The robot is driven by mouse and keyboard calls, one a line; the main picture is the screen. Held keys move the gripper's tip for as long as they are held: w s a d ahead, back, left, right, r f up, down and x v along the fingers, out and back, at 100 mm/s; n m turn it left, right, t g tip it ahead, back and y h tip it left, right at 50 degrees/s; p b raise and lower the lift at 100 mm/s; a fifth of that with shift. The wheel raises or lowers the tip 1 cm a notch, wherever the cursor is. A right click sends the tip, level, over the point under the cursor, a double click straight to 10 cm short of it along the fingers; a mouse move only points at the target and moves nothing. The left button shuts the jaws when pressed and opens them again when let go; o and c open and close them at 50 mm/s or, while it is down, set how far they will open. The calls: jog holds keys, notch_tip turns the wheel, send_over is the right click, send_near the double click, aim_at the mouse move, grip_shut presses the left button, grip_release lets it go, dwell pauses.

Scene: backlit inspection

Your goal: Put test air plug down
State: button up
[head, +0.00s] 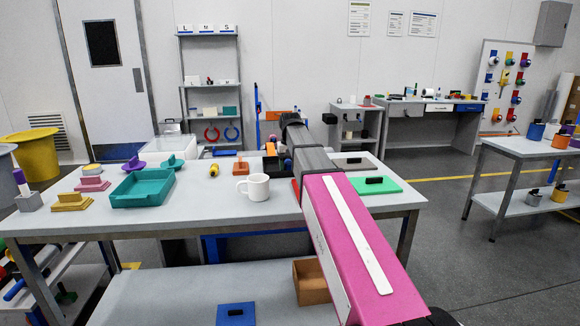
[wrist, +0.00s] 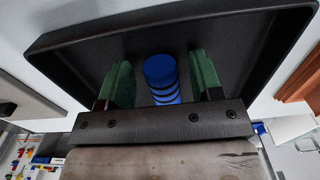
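The test air plug appears to be the blue cylinder with black rings (wrist: 162,78), standing in a black tray (wrist: 90,50) in the wrist view. My gripper (wrist: 163,80) has two green fingers, one on each side of the plug. A gap shows between the plug and each finger, so the fingers are open around it and not touching it. The plug's lower end is hidden behind the gripper body. In the head view my arm blocks most of this spot, and only part of the black tray (head: 270,165) shows beside it.
On the table (head: 230,220) stand a white mug (head: 255,187), a teal tray (head: 142,188) and a green plate with a black block (head: 375,184). Several coloured knobbed blocks lie at the left. The front middle of the table is clear. A lower bench holds a brown box (head: 311,283).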

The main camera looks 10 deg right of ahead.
jog(key=shift+r, duration=0.1)
notch_tip(320, 180, up, 12)
dwell(0.6)
jog(key=shift+s, duration=0.1)
